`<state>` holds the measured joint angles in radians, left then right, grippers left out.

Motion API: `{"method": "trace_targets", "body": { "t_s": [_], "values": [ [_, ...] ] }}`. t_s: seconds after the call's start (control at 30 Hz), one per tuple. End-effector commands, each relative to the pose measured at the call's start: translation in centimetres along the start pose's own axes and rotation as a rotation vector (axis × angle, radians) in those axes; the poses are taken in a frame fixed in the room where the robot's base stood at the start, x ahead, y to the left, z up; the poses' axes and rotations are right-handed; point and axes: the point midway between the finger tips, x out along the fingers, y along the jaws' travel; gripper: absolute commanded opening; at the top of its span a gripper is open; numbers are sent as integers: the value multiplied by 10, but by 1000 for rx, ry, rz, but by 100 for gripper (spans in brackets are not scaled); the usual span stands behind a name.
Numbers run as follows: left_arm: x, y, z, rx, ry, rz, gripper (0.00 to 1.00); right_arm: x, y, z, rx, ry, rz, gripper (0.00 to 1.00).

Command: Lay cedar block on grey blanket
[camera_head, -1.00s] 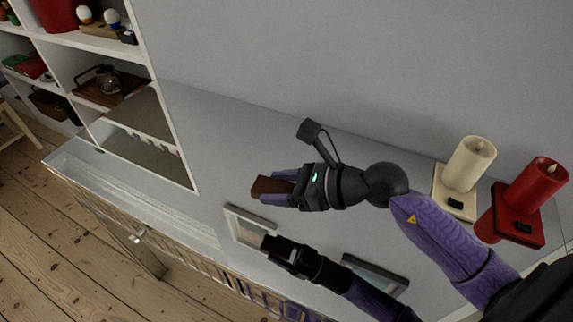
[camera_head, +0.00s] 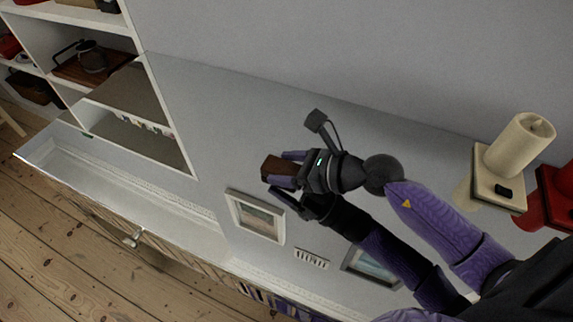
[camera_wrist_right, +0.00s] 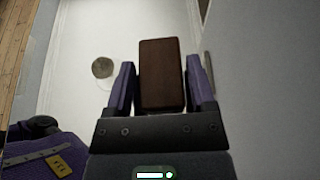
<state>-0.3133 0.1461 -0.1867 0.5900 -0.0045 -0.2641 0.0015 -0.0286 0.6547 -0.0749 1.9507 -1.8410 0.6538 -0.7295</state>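The cedar block (camera_head: 277,168) is a brown rectangular piece between the purple fingers of my right gripper (camera_head: 284,170). In the right wrist view the block (camera_wrist_right: 162,75) fills the space between the two fingers (camera_wrist_right: 162,92). It appears held, raised off any surface. My left gripper (camera_head: 290,203) is dark and sits just below the right one in the head view, partly behind it, so its fingers are hard to make out. I cannot pick out a grey blanket in either view.
A white shelf unit (camera_head: 150,80) stands at the left. Two picture frames, one pale (camera_head: 255,216) and one dark (camera_head: 368,268), lie beneath my arms. A cream candle (camera_head: 518,145) and a red candle (camera_head: 562,185) are at the right. Wooden floorboards (camera_head: 60,230) show at lower left.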

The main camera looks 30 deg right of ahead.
Motion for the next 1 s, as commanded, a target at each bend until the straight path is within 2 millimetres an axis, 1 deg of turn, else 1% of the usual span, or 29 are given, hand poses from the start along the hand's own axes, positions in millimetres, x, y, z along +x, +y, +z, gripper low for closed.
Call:
{"method": "trace_targets", "body": {
  "t_s": [0.03,0.07,0.1,0.47,0.53,0.57,0.67,0.9,1.0],
  "values": [
    [0,0,-2,0,3,-1,59,0,0,0,0,0,0,83],
    [0,0,-2,0,4,-1,59,0,0,0,0,0,0,90],
    [0,-1,-3,0,5,-1,59,0,0,0,0,0,0,93],
    [0,-1,-4,0,8,-1,59,0,0,1,0,0,0,93],
    [-4,-1,-4,0,9,-2,59,-2,0,5,-1,-1,0,93],
    [-4,-1,-4,0,9,-1,59,-5,0,4,0,1,-1,93],
    [-9,-1,-2,1,11,-1,59,-23,0,4,0,5,0,93],
    [-22,0,2,3,15,0,59,-83,1,4,2,5,0,93],
    [-26,-1,1,4,21,0,59,-103,1,5,2,3,-1,93]
  ]
}}
